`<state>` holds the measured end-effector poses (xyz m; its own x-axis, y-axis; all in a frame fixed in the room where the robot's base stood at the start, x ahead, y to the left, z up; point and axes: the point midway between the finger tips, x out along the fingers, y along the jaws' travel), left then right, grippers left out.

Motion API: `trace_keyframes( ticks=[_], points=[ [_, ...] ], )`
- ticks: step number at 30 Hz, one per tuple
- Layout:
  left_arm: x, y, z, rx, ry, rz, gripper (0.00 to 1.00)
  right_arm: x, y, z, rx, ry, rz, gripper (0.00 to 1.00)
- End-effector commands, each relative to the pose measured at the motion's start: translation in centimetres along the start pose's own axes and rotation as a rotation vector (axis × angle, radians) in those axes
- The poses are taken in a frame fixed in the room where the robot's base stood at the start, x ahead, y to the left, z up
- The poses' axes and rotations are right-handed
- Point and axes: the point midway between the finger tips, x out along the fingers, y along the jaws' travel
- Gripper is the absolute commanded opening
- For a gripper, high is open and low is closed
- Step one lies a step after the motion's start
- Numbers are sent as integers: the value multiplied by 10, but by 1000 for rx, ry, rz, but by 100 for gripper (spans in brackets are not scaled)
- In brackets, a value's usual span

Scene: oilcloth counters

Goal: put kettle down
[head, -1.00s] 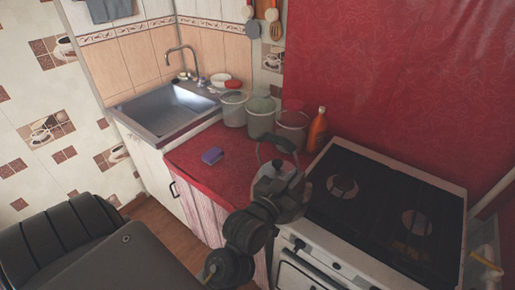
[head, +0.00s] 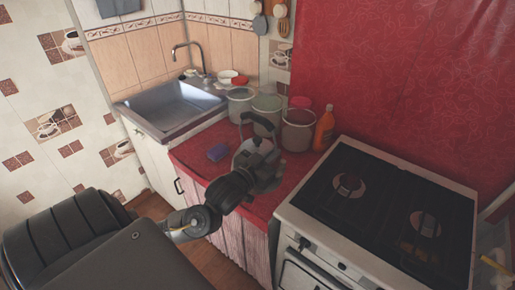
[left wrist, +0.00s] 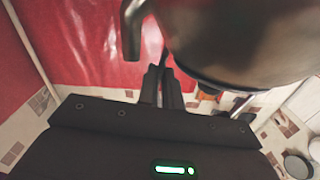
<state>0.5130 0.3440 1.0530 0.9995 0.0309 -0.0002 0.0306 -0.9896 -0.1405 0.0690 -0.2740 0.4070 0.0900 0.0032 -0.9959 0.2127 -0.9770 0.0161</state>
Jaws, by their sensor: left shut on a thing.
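The metal kettle (head: 268,167), with a dark arched handle, is at the red counter (head: 197,151) between the sink and the stove. My left gripper (head: 246,172) is shut on the kettle and reaches it from the front left. The kettle looks upright; I cannot tell whether its base touches the counter. In the left wrist view the kettle's round body (left wrist: 235,40) and its spout fill the top, with the gripper fingers (left wrist: 161,85) close together beside it. The fingers' exact contact is hidden. My right gripper is not in view.
The stove (head: 385,205) is close on the right, the sink (head: 170,104) at the back left.

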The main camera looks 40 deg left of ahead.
Motion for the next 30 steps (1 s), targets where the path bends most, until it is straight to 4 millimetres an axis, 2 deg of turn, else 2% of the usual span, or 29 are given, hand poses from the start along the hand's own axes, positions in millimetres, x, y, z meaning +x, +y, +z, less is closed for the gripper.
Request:
trace_keyframes(
  ticks=[5,15,21,30],
  points=[
    [18,-12,6,9,4,-2,0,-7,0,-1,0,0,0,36],
    [79,-49,47,5,3,-4,0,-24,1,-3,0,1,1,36],
    [99,-58,81,3,5,-4,0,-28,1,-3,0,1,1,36],
    [108,-62,96,2,7,-2,0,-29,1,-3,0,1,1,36]
  ],
)
